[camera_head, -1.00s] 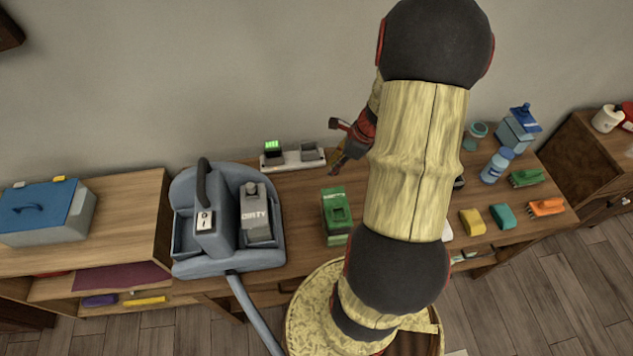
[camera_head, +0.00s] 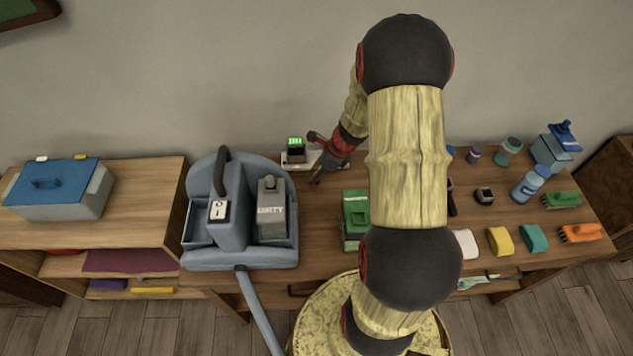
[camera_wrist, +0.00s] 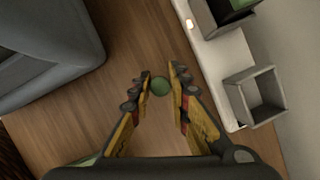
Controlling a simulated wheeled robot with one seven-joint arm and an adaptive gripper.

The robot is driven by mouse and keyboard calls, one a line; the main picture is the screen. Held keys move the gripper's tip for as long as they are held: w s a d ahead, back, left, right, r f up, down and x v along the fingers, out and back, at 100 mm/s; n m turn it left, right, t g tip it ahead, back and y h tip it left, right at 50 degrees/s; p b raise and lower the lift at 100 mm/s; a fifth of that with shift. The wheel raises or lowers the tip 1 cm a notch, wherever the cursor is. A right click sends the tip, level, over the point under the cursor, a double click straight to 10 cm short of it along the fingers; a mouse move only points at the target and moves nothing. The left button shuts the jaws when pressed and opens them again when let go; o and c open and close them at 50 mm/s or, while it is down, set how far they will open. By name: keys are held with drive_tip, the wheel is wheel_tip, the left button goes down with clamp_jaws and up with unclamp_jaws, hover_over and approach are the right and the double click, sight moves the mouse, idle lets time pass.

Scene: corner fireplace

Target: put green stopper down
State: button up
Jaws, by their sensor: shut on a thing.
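The green stopper (camera_wrist: 160,86) is a small round green piece between my fingertips in the wrist view. My gripper (camera_wrist: 163,80) is shut on it, over bare wooden tabletop; how high above the wood I cannot tell. In the head view my gripper (camera_head: 316,179) points down just in front of the right part of the white charger strip (camera_head: 291,166), to the right of the grey machine (camera_head: 230,258). The stopper cannot be made out in the head view.
In the wrist view, an open grey holder (camera_wrist: 254,97) sits on the strip at the right, and the machine fills the upper left. A green box (camera_head: 355,235) stands front right of my gripper. Bottles, sponges and brushes lie further right. Bare wood (camera_head: 318,225) lies between machine and box.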

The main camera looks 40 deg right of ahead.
wheel_tip(320, 180, down, 3)
drive_tip(key=shift+s+r+b, duration=0.1)
drive_tip(key=shift+b, duration=0.5)
drive_tip(key=o, duration=0.9)
